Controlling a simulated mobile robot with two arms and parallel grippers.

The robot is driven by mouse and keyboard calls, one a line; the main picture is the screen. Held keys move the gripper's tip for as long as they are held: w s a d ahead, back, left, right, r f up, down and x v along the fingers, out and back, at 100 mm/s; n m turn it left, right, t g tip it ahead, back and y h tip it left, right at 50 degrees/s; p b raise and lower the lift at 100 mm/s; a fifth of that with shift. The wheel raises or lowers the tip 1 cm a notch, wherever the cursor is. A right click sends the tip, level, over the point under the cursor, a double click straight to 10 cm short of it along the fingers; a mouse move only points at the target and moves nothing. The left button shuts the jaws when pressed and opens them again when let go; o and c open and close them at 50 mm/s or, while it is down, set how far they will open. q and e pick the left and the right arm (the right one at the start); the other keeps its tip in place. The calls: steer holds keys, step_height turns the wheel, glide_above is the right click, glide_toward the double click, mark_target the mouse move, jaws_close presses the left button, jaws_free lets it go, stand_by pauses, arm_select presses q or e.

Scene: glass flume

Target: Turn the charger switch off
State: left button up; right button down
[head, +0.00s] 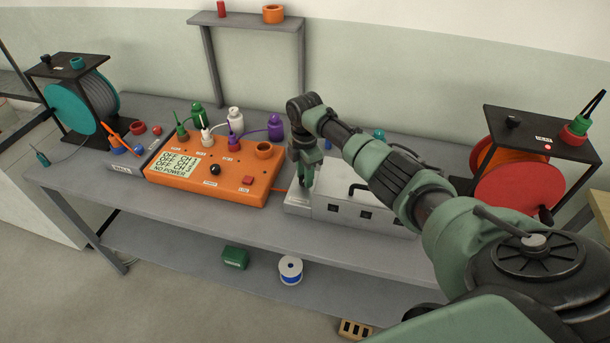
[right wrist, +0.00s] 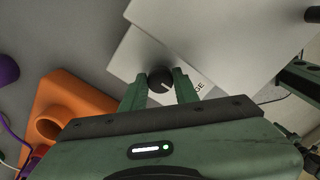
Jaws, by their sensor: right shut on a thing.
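The charger is a light grey box (head: 345,213) on the bench, right of the orange console. Its switch looks like a black round knob (right wrist: 160,79) with a pale pointer mark, on the low ledge at the charger's left end. A label partly reading "GE" is beside the knob in the right wrist view. My right gripper (head: 306,184) reaches down to that ledge and is shut on the knob, with one finger on each side of it (right wrist: 160,88). In the head view the gripper hides the knob. My left gripper is not in view.
The orange console (head: 168,182) has a display ending in "NO POWER", a black knob and a red button. Several bottles stand behind it. Cable reels stand at the left (head: 82,98) and right (head: 523,180). A shelf rack (head: 248,24) rises at the back.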

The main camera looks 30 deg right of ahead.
stand_by(0.4)
steer(key=c, duration=1.3)
jaws_free()
steer(key=shift+c, duration=0.2)
steer(key=shift+r, duration=0.1)
step_height(320, 180, up, 8)
steer(key=shift+f+b, duration=0.15)
steer(key=shift+b, duration=0.6)
steer(key=shift+f, duration=0.15)
